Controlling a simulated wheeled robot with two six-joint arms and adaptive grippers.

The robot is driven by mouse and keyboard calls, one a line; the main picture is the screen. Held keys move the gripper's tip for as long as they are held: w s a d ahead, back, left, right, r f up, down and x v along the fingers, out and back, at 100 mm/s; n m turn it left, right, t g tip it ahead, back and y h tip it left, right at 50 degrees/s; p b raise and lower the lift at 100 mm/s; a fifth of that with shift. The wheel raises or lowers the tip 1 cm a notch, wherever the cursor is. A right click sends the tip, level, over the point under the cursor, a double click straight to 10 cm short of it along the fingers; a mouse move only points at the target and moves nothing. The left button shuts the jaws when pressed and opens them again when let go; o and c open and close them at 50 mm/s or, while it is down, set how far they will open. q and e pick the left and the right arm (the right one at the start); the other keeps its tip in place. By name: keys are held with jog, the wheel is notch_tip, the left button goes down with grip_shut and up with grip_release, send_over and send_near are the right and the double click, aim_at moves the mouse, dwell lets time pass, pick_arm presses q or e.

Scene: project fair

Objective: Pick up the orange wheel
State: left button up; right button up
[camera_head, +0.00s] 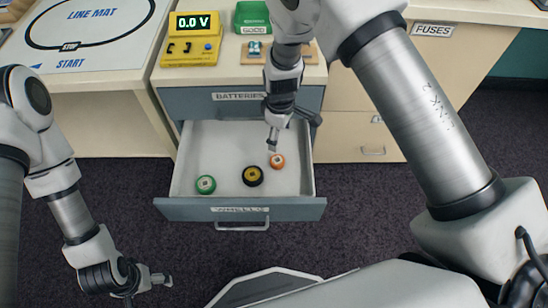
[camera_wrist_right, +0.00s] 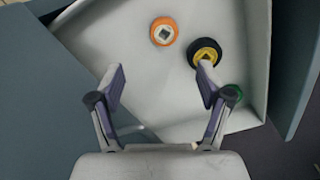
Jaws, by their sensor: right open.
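The orange wheel (camera_head: 278,162) lies in the open drawer (camera_head: 222,150), toward its right side. In the right wrist view the orange wheel (camera_wrist_right: 163,31) lies beyond my fingertips, roughly centred between them, with a pale square hub. My right gripper (camera_head: 273,143) is over the drawer, just behind the orange wheel in the head view. In the wrist view my right gripper (camera_wrist_right: 162,75) is open and empty, its fingers apart. My left gripper (camera_head: 160,279) is low at the lower left, away from the drawer; whether its jaws are open is unclear.
A black-and-yellow wheel (camera_head: 253,176) and a green wheel (camera_head: 206,184) lie in the same drawer. In the wrist view a finger partly covers the green wheel (camera_wrist_right: 236,92). The drawer walls surround the wheels. Above is a closed drawer labelled BATTERIES (camera_head: 190,100).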

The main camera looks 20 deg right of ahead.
jog(key=b, duration=0.3)
send_over(277, 159)
notch_tip(277, 159, down, 5)
jog(key=f, duration=0.2)
jog(key=f+b, duration=0.1)
jog(key=f, duration=0.1)
jog(key=f+b, duration=0.1)
jog(key=f, duration=0.2)
jog(key=shift+s+a+f, duration=0.1)
jog(key=shift+s+a, duration=0.05)
jog(key=shift+s, duration=0.2)
pick_arm(q)
notch_tip(277, 159, down, 7)
jog(key=shift+w+r, duration=0.15)
pick_arm(e)
jog(key=c, duration=0.9)
